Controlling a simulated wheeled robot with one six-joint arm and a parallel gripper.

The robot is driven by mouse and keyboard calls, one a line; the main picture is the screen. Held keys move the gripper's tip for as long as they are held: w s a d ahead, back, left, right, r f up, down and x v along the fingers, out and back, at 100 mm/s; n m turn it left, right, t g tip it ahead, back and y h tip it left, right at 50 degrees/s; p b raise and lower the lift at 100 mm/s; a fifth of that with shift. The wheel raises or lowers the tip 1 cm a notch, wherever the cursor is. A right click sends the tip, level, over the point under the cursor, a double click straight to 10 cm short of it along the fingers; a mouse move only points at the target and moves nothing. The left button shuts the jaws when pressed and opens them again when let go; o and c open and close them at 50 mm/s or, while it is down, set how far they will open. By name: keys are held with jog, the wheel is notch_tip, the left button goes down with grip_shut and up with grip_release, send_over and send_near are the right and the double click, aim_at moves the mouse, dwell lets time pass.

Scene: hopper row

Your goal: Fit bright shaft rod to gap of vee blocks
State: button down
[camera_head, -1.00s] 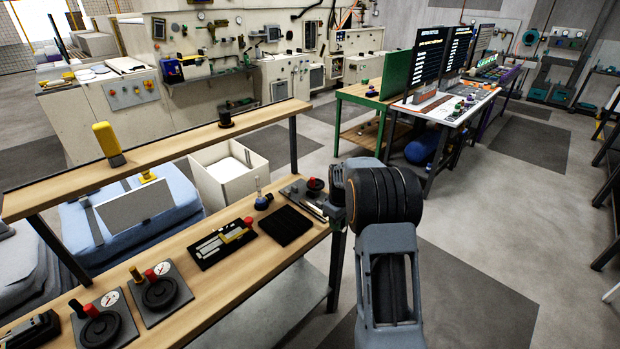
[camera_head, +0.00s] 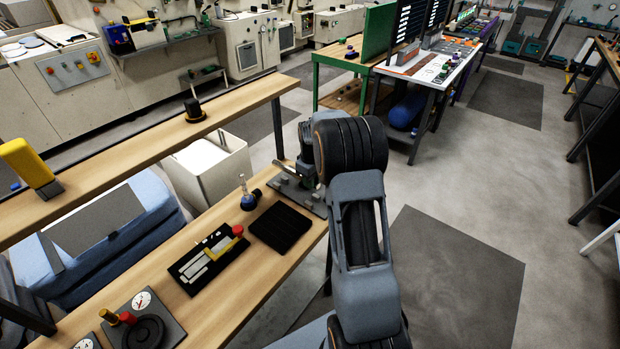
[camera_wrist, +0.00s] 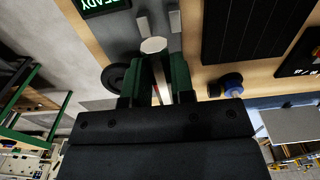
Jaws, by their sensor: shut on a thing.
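The bright shaft rod (camera_wrist: 154,47) shows in the wrist view as a pale, faceted end with a shiny shank behind it. My gripper (camera_wrist: 157,78) is shut on it between two green fingers. Beyond the rod end, two small light grey blocks (camera_wrist: 175,21), seemingly the vee blocks, stand side by side on a grey plate (camera_wrist: 122,35) with a gap between them. The rod end appears before them; I cannot tell its height or whether it touches. In the head view, the plate (camera_head: 312,202) lies at the bench's right end, partly hidden by my arm.
A black round knob (camera_wrist: 114,76) is close beside the fingers. A lit READY display (camera_wrist: 104,3) is near the plate. Open floor lies right.

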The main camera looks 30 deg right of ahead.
jog(key=shift+f, duration=0.1)
jog(key=shift+f+b, duration=2)
jog(key=shift+f, duration=0.7)
jog(key=shift+f, duration=0.2)
jog(key=shift+f+b, duration=0.4)
jog(key=shift+b, duration=0.1)
jog(key=shift+f, duration=0.1)
jog(key=shift+r, duration=0.2)
jog(key=shift+r+p, duration=0.3)
jog(key=shift+r, duration=0.1)
jog(key=shift+f, duration=0.25)
dwell(1.1)
